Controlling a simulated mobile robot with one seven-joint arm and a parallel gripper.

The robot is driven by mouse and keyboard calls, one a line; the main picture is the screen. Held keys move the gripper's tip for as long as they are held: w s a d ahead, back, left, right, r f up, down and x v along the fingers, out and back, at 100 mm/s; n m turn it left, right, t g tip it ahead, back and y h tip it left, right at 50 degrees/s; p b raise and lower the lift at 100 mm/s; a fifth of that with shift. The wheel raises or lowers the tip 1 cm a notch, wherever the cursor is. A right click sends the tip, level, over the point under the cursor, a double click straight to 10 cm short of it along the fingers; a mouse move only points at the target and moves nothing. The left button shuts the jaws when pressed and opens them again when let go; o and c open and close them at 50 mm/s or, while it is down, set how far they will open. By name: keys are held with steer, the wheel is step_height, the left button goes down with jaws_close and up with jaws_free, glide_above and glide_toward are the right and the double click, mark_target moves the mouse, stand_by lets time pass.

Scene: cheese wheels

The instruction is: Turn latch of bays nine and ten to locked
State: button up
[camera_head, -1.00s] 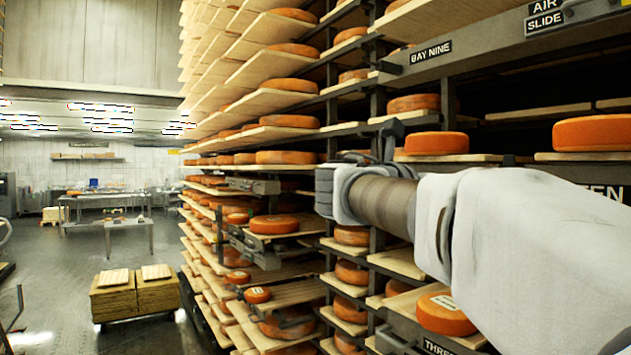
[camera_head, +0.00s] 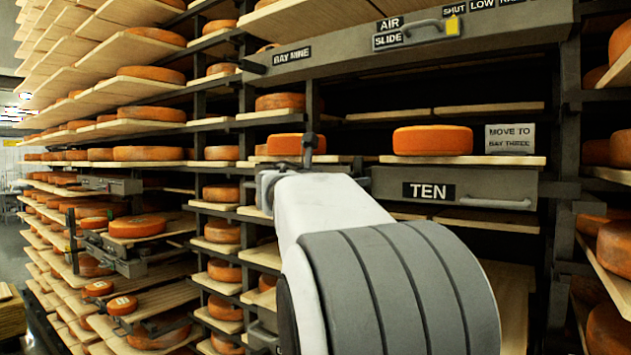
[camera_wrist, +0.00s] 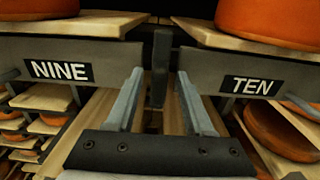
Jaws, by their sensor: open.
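In the wrist view, a dark upright bar (camera_wrist: 160,60), which looks like the latch, stands in the gap between the drawer front labelled NINE (camera_wrist: 100,62) and the one labelled TEN (camera_wrist: 215,68). My gripper (camera_wrist: 160,76) is open, with one finger on each side of the bar. I cannot tell whether either finger touches it. In the head view, the TEN drawer front (camera_head: 380,183) shows right of my arm. My arm hides the NINE front, and a dark piece at the arm's far end cannot be told apart as gripper or latch.
Orange cheese wheels (camera_head: 432,140) sit on boards above the drawers. A sign reading MOVE TO BAY THREE (camera_head: 511,139) stands above TEN. The AIR SLIDE handle (camera_head: 421,27) is on the upper beam. Racks of cheeses (camera_head: 138,226) fill the left, with some boards jutting out.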

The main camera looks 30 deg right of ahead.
jaws_close()
